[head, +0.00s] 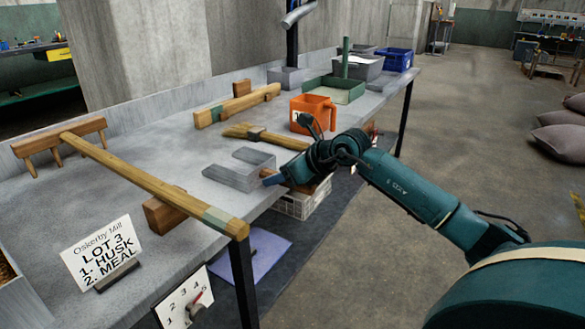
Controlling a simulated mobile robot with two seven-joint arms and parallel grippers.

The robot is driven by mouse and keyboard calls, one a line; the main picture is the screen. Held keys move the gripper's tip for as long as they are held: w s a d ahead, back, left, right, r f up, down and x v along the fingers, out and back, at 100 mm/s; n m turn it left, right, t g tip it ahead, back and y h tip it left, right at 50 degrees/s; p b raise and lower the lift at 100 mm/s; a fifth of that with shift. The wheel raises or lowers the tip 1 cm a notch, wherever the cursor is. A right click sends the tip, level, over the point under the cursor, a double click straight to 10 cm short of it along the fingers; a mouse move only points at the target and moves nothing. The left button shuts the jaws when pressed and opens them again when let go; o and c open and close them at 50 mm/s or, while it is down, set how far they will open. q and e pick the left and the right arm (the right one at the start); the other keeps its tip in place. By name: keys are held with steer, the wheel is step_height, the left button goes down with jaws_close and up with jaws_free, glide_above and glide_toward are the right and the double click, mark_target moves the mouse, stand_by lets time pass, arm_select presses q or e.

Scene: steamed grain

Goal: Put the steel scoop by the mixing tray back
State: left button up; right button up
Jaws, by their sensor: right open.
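A green tray (345,96) with an upright green post stands farther back. I cannot tell whether it is the mixing tray. My left gripper is out of view.
A long-handled wooden rake (140,180) lies across the bench, its handle end near the front edge by a wooden block (160,214). A sign (99,252) stands front left.

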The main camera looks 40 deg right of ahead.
steer(key=v, duration=1.3)
steer(key=shift+r, duration=0.15)
